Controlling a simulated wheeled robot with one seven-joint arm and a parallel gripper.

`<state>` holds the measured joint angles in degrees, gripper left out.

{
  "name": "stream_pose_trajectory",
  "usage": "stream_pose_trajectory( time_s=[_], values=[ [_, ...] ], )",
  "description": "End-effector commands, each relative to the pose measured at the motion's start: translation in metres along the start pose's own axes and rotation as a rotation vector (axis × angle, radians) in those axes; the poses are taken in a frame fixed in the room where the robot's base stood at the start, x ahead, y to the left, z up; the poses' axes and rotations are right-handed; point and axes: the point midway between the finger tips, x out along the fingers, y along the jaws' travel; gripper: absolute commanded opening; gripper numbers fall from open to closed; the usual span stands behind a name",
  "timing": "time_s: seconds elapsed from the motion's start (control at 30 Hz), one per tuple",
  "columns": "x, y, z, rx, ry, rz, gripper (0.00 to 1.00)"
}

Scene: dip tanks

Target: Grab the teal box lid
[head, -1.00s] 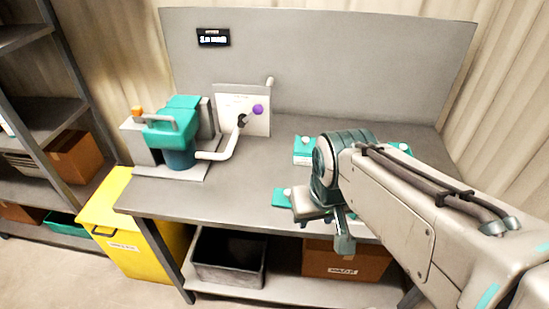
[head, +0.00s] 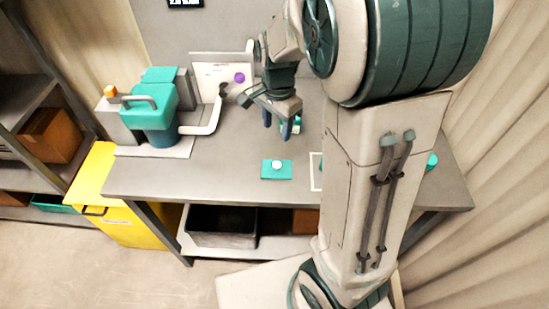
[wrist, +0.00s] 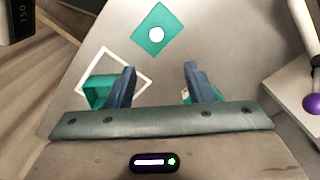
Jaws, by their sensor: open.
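A flat teal lid with a round white knob (head: 277,169) lies on the grey table in the head view. It also shows in the wrist view as a teal square with a white knob (wrist: 155,29), beyond the fingertips. My gripper (head: 279,123) is open above the table, behind the lid in the head view. Its two fingers (wrist: 160,75) stand wide apart with nothing between them. A teal piece (wrist: 97,93) is partly hidden behind the left finger, by a white square outline (wrist: 118,55). Another bit of teal shows behind the right finger.
A teal machine (head: 157,103) with a white crank and purple knob (head: 239,77) stands at the table's back left. A yellow bin (head: 127,225) stands left of the table. Bare tabletop (head: 220,165) lies left of the lid. My arm hides much of the table's right side.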

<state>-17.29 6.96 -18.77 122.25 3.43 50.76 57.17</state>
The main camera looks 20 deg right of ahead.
Motion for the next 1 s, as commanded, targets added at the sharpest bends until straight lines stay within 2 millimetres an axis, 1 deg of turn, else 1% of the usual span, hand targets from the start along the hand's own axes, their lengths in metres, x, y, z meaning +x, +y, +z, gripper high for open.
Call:
stream_pose_trajectory(
  time_s=[0.07,0.17,0.4,0.5,0.6,0.77,1.0],
  values=[
    [0.004,-0.003,-0.002,0.030,0.002,0.010,0.48],
    [0.015,-0.004,-0.003,0.044,0.001,0.015,0.48],
    [0.063,-0.002,-0.002,0.044,0.001,0.017,0.48],
    [0.077,-0.002,-0.002,0.043,0.001,0.015,0.48],
    [0.086,-0.002,-0.002,0.042,0.002,0.013,0.48],
    [0.095,0.000,-0.001,0.042,0.001,0.013,0.48],
    [0.128,0.006,0.003,0.043,0.002,0.014,0.48]
  ],
)
